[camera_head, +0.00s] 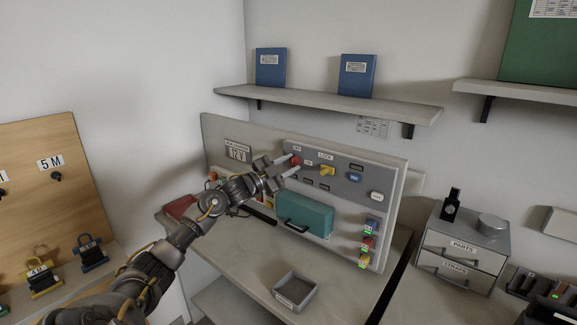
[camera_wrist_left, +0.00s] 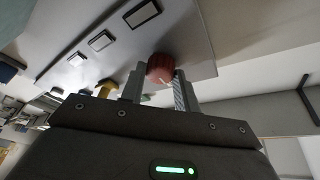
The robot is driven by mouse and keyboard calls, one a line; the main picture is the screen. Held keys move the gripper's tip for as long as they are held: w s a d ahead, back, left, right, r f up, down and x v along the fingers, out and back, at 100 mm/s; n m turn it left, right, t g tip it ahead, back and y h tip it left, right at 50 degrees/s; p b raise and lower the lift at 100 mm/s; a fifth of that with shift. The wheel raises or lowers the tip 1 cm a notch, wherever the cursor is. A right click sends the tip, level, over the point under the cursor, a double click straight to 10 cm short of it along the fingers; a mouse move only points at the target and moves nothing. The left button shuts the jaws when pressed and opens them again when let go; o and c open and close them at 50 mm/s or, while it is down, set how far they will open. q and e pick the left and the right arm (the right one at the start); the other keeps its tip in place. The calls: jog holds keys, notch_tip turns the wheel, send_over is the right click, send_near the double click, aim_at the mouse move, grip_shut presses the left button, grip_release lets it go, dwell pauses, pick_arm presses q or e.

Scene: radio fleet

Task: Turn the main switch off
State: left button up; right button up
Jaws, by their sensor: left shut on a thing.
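The main switch is a red round knob (camera_head: 295,160) on the upper left of the grey control panel (camera_head: 345,183). In the left wrist view the red knob (camera_wrist_left: 160,68) sits between two grey fingers, with a small pale mark on its face. My left gripper (camera_head: 291,164) is at the panel, shut on the red knob, its arm reaching in from the lower left. Small labels stand by the knob, but which one it points to is too small to tell. My right gripper does not show in either view.
A yellow lock lever (camera_head: 327,170) is just right of the knob. Below are a teal box with a handle (camera_head: 304,215) and several coloured modules (camera_head: 369,243). A small grey tray (camera_head: 294,291) lies on the bench. Drawers (camera_head: 462,252) stand at the right. A shelf (camera_head: 330,104) hangs above.

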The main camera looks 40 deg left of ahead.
pick_arm(q)
jog(key=o, duration=1)
jog(key=shift+s+a+f, duration=0.1)
jog(key=shift+s+f, duration=0.15)
jog(key=shift+s, duration=0.05)
jog(key=b+v, duration=0.3)
jog(key=v, duration=0.7)
jog(key=shift+s+r, duration=0.1)
jog(key=shift+r, duration=0.05)
